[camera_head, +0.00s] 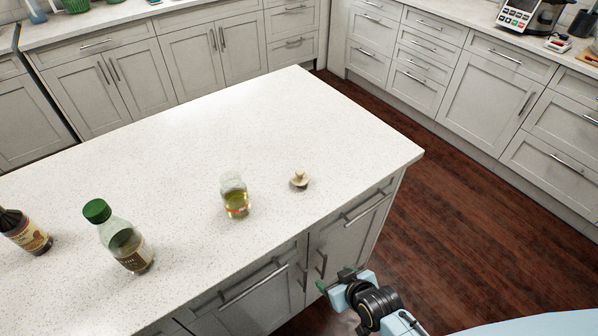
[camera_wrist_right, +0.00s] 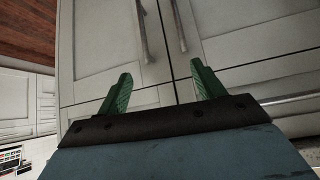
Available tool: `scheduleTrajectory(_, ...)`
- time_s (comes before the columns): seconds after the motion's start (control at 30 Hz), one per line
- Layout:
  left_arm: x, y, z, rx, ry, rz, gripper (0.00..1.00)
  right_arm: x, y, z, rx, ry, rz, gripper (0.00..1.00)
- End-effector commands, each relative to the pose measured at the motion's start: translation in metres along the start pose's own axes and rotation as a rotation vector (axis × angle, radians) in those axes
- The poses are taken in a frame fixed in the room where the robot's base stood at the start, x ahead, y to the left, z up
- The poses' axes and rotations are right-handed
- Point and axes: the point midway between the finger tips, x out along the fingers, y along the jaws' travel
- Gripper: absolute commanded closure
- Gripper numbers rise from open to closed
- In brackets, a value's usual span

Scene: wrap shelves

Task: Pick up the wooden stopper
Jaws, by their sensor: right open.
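The wooden stopper (camera_head: 299,179) is small, pale and round with a knob on top. It sits on the white speckled island counter (camera_head: 215,135) near its right front part, in the head view. A glass jar (camera_head: 235,196) with yellowish liquid stands just left of it, with no stopper on it. My right gripper (camera_head: 328,287) is below and in front of the counter edge, apart from the stopper. The right wrist view shows its two green fingers (camera_wrist_right: 160,92) spread apart and empty, facing cabinet doors. The stopper is not in the wrist view. My left gripper is not in view.
A green-capped bottle (camera_head: 122,240) and a dark brown bottle (camera_head: 24,232) stand on the left part of the counter. The island's cabinet front with handles (camera_head: 254,284) is close to my right gripper. The counter behind the stopper is clear.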

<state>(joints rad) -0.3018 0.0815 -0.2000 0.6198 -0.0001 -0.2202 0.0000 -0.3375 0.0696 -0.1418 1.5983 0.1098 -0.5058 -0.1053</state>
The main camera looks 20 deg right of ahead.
Motion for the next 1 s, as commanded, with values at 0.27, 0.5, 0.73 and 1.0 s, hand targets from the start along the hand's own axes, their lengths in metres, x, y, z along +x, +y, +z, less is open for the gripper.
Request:
scheduleTrajectory(0.27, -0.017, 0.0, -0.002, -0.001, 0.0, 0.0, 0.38, -0.084, 0.0, -0.148, -0.017, 0.258, -0.011, 0.32)
scheduleTrajectory(0.5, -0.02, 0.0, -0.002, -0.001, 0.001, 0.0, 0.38, -0.11, 0.001, -0.208, -0.022, 0.423, -0.009, 0.32)
scheduleTrajectory(0.73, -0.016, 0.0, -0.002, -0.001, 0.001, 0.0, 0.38, -0.072, 0.001, -0.227, -0.023, 0.429, -0.008, 0.32)
scheduleTrajectory(1.0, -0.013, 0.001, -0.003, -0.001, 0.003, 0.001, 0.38, -0.043, 0.001, -0.239, -0.023, 0.427, -0.008, 0.32)
